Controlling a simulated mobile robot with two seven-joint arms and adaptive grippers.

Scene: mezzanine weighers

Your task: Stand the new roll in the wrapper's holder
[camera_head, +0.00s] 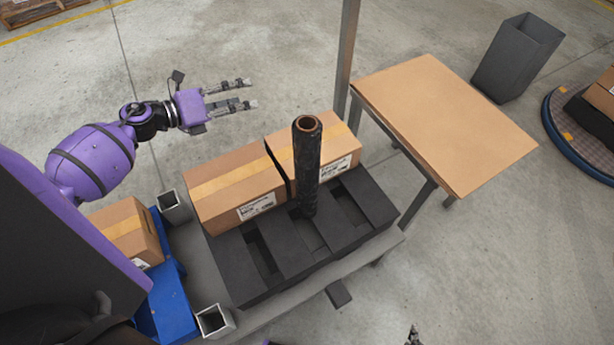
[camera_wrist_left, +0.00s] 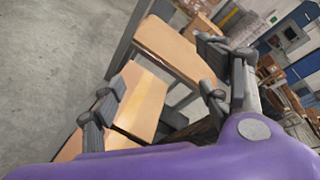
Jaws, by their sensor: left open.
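The roll (camera_head: 307,170), a black-wrapped roll with a brown core open at its top, stands upright on a black pallet (camera_head: 235,270), in front of two cartons. My left gripper (camera_head: 250,93) is open and empty, up and left of the roll in the head view, apart from it. Its two fingers also show spread in the left wrist view (camera_wrist_left: 155,80), with a carton and a table beyond them. A small dark tip at the bottom edge of the head view may be my right gripper (camera_head: 413,336); its jaws cannot be made out. I cannot pick out the wrapper's holder.
Taped cartons (camera_head: 237,188) stand on the pallet behind the roll. A wooden-topped table (camera_head: 445,120) and metal post (camera_head: 346,60) stand to the right. A grey bin (camera_head: 515,60) and blue-rimmed round platform (camera_head: 565,135) are farther right. Blue crates (camera_head: 168,305) lie at lower left.

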